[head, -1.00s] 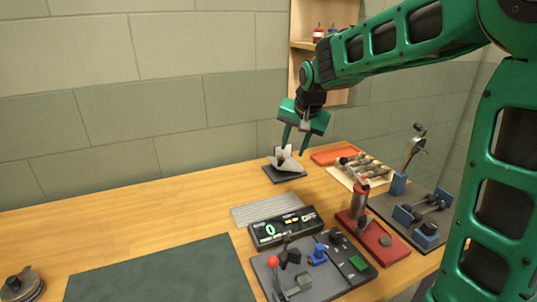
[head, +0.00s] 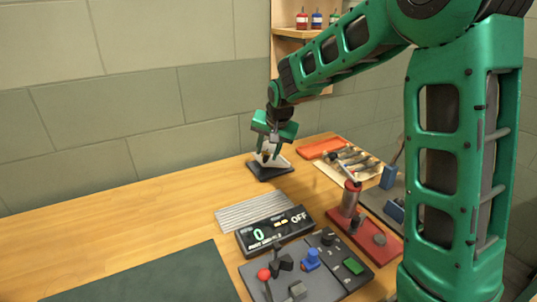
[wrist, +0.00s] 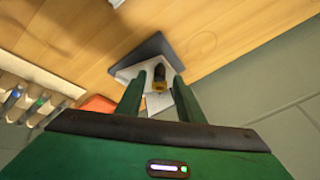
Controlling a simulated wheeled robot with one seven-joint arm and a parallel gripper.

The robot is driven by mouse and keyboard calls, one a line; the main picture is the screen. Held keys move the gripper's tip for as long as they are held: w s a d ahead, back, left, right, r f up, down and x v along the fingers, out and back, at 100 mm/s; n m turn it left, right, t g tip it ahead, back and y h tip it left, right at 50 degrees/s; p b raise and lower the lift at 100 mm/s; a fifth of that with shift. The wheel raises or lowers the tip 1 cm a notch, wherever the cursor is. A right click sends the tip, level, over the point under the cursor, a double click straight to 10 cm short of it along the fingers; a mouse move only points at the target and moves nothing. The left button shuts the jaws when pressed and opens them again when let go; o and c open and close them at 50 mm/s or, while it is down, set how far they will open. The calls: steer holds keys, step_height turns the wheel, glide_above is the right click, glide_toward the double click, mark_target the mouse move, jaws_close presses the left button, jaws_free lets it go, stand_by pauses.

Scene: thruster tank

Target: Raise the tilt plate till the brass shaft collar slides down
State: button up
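The tilt plate is a pale grey plate (head: 281,162) on a dark square base (head: 262,174) at the back of the bench. A small brass-and-dark piece, which looks like the shaft collar (wrist: 159,84), shows over the plate in the wrist view. My gripper (head: 267,154) points down at the plate, its two fingers apart. In the wrist view the fingers stand either side of the collar, with gaps visible. I cannot tell whether either finger touches the plate. The fingers partly hide the plate and collar in the head view, so its exact tilt is unclear.
An orange tray (head: 320,147) and a board of tools (head: 349,163) lie right of the plate. A ribbed grey mat (head: 252,211), a display box (head: 275,231) and a control panel (head: 305,268) lie in front. The bench left of the plate is clear.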

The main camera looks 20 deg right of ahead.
steer(key=shift+x, duration=0.8)
steer(key=shift+c, duration=0.3)
jaws_close()
steer(key=shift+d+r+y, duration=0.4)
steer(key=shift+r+y, duration=0.05)
steer(key=shift+y, duration=0.05)
steer(key=shift+o, duration=0.3)
jaws_free()
steer(key=v, duration=1)
steer(key=shift+r, duration=0.4)
